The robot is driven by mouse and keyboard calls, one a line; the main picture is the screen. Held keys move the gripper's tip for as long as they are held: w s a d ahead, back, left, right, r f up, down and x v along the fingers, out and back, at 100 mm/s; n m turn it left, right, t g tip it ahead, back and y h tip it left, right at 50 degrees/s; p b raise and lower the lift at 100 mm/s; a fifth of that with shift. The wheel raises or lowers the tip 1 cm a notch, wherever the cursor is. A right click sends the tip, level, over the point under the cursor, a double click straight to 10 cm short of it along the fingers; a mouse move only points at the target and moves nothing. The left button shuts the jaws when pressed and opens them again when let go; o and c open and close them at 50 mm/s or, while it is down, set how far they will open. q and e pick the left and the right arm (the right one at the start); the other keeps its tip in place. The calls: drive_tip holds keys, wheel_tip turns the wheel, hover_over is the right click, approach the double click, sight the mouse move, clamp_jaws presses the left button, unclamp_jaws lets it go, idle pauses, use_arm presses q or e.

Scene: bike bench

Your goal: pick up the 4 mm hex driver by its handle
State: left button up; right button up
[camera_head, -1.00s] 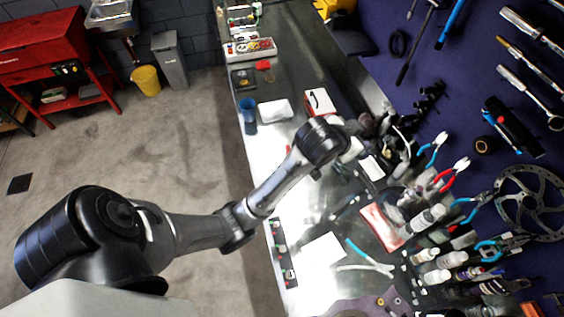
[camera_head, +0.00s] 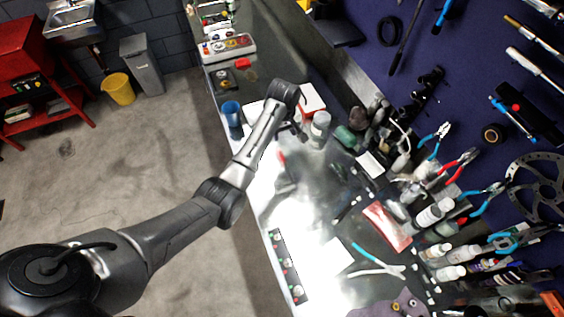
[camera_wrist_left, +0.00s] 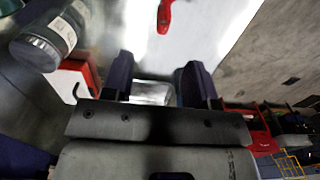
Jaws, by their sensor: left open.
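A small red-handled tool, probably the hex driver, lies on the bench; its red part (camera_wrist_left: 164,14) is at the top edge of the left wrist view, cut off by the frame. In the head view a small red patch (camera_head: 282,157) shows on the bench, likely the same tool. I cannot read its size. My left gripper's fingers (camera_wrist_left: 158,78) are open and empty, apart from the tool. In the head view the left gripper (camera_head: 300,130) is small and partly hidden by my wrist, above the bench near the red patch. My right gripper is not seen.
A grey-lidded jar (camera_wrist_left: 40,48) and a red-and-white box (camera_wrist_left: 80,72) stand close left of the fingers. A blue cup (camera_head: 232,113) stands near the bench edge. Bottles and pliers crowd the wall side. A white sheet (camera_head: 326,257) lies nearer the front.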

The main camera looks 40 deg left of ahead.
use_arm(q)
hover_over(281, 154)
drive_tip(key=f, duration=0.8)
drive_tip(key=shift+w+d+f, duration=0.15)
drive_tip(key=shift+w+d, duration=0.1)
drive_tip(key=shift+d, duration=0.05)
drive_tip(key=f, duration=0.4)
drive_tip(key=shift+s+a+b, duration=0.3)
drive_tip(key=shift+s, duration=0.05)
drive_tip(key=shift+f, duration=0.7)
drive_tip(key=shift+c, duration=0.5)
clamp_jaws()
